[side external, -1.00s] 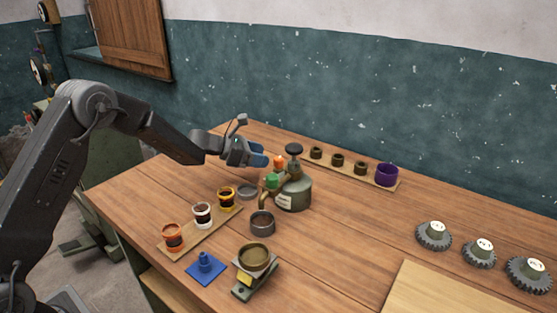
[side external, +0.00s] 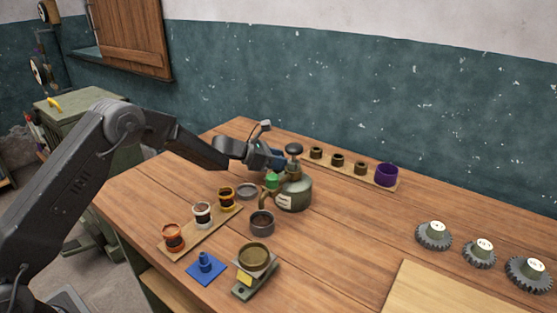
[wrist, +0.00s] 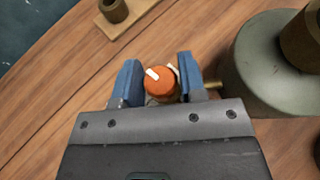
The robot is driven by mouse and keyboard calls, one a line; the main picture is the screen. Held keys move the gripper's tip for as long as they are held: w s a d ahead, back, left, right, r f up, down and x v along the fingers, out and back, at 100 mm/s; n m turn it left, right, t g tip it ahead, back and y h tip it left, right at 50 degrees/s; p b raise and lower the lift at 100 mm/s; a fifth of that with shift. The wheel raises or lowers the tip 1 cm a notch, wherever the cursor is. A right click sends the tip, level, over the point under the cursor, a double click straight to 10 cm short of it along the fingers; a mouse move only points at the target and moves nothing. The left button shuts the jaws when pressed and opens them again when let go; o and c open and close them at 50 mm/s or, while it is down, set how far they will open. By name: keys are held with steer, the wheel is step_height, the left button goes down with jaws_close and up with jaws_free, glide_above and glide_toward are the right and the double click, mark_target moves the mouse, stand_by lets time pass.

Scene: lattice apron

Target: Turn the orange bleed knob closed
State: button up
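The orange bleed knob (wrist: 160,83) shows in the wrist view with a white pointer mark on its top. It sits between the two blue fingers of my gripper (wrist: 157,78), which are apart, with a visible gap on each side of the knob. In the side view my gripper (side external: 279,160) is at the left of the grey-green can (side external: 293,194) and hides the knob. The can also fills the right of the wrist view (wrist: 262,70).
A rack (side external: 349,174) with dark rings and a purple cup (side external: 387,174) is behind.

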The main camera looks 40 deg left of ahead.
steer(key=c, duration=0.5)
steer(key=shift+m+g+h, duration=0.7)
steer(key=shift+m, duration=0.1)
steer(key=o, duration=0.9)
steer(key=v, duration=1.3)
steer(key=shift+s+a+r, duration=0.2)
steer(key=shift+s, duration=0.1)
steer(key=shift+r, duration=0.1)
